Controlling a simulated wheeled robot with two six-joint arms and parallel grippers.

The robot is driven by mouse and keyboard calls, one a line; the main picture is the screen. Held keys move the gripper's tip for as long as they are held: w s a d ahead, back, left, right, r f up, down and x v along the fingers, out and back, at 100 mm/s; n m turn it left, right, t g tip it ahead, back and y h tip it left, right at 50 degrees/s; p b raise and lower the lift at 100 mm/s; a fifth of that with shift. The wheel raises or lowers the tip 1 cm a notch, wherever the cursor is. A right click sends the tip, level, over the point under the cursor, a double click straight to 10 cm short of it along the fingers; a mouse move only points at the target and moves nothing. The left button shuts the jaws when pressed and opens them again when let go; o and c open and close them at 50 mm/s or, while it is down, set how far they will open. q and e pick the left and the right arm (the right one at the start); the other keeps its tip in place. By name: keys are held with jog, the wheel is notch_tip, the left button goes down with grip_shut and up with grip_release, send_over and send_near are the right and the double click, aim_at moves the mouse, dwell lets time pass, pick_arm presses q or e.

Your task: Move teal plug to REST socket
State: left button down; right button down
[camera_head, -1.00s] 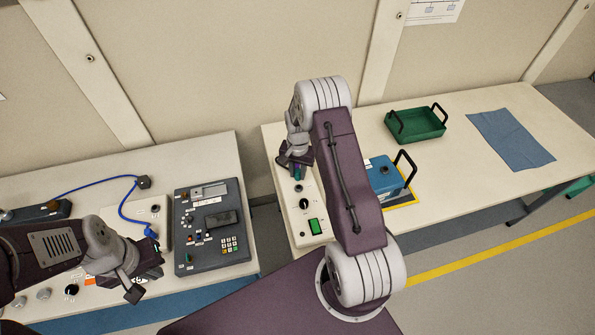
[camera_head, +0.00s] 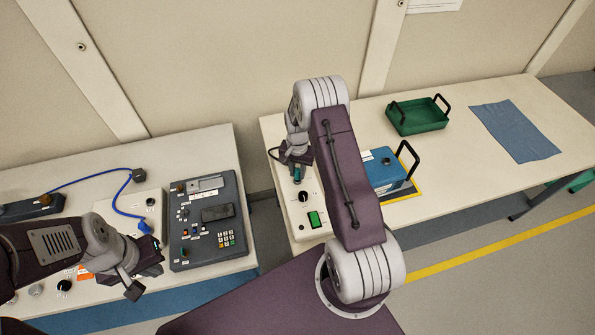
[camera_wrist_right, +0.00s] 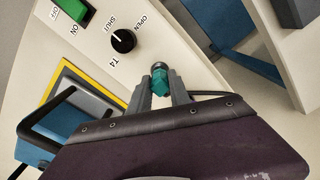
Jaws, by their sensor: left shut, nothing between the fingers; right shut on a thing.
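The teal plug (camera_wrist_right: 160,82) is between the fingers of my right gripper (camera_wrist_right: 160,92), which is shut on it. In the head view my right gripper (camera_head: 294,168) is over the back part of the cream control box (camera_head: 309,233), behind its black knob. A grey round end shows at the plug's tip in the wrist view; I cannot tell whether it touches the box or a socket. A black cable (camera_wrist_right: 207,94) runs off beside the gripper. No REST label is readable. My left gripper (camera_head: 143,275) is shut and empty over the left table.
The box carries a black OPEN/SHUT knob (camera_wrist_right: 123,40) and a green switch (camera_wrist_right: 74,9). A blue case (camera_head: 385,170) with black handles stands right of it. A green tray (camera_head: 418,117) and a blue cloth (camera_head: 515,131) lie farther right. A grey keypad panel (camera_head: 207,220) is on the left table.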

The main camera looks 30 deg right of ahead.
jog(key=shift+f+b, duration=0.4)
jog(key=shift+f, duration=0.15)
jog(key=c, duration=1.1)
grip_release()
jog(key=shift+r, duration=0.15)
notch_tip(320, 180, up, 9)
jog(key=shift+f+b, duration=0.1)
jog(key=shift+b, duration=0.65)
